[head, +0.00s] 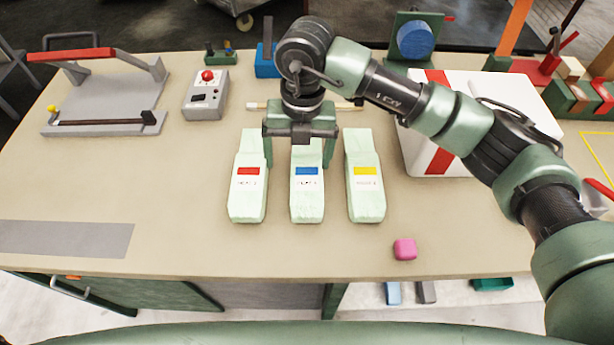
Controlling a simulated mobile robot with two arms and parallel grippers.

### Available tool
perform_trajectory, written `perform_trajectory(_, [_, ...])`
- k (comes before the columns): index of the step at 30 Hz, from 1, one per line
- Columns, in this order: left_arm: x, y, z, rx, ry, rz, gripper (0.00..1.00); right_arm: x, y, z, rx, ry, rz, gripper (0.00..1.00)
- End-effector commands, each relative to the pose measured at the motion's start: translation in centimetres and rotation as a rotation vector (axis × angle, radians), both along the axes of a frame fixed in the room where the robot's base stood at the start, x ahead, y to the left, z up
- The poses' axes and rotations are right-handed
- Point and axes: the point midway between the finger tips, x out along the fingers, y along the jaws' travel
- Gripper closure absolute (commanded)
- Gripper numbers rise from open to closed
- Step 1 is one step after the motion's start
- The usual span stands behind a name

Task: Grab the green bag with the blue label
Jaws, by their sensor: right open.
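Three pale green bags lie side by side on the table. The green bag with the blue label (307,196) is the middle one. The bag with the red label (247,199) is on its left and the bag with the yellow label (366,196) on its right. My right gripper (299,150) is open over the far end of the blue-label bag and hides part of it. One finger shows near the red-label bag's far end, the other by the blue-label bag's right side. I cannot tell whether they touch the bag. My left gripper is not in view.
A pink block (405,249) lies near the front edge. A grey box with a red button (206,95) and a press with a red handle (105,95) stand at the left. A white case with red stripes (480,95) is behind my right arm.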

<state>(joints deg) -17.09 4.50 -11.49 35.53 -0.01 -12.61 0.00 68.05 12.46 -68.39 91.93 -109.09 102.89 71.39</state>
Motion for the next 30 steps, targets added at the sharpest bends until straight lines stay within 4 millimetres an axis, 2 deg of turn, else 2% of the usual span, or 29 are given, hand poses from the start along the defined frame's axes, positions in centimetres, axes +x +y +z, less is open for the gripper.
perform_trajectory(1, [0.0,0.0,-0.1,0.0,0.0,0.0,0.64,0.6,-0.9,0.0,-0.039,-0.017,-0.016,0.11])
perform_trajectory(4, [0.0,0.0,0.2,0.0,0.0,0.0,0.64,0.9,-1.6,-0.5,-0.075,-0.025,-0.031,0.11])
perform_trajectory(10, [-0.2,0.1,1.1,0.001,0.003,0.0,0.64,0.6,-1.7,-2.6,-0.073,-0.022,-0.028,0.11])
perform_trajectory(16, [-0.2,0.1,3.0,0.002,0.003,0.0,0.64,-0.1,-1.8,-5.3,-0.072,-0.02,-0.027,0.11])
perform_trajectory(21, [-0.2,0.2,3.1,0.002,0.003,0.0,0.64,0.1,-1.8,-7.3,-0.07,-0.024,-0.028,0.11])
perform_trajectory(28, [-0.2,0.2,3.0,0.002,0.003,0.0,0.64,0.1,-1.7,-7.6,-0.069,-0.025,-0.027,0.11])
perform_trajectory(29, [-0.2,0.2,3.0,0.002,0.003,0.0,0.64,0.1,-1.7,-7.6,-0.069,-0.025,-0.026,0.14])
perform_trajectory(30, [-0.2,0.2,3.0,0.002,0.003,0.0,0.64,0.1,-1.7,-7.6,-0.069,-0.025,-0.026,0.25])
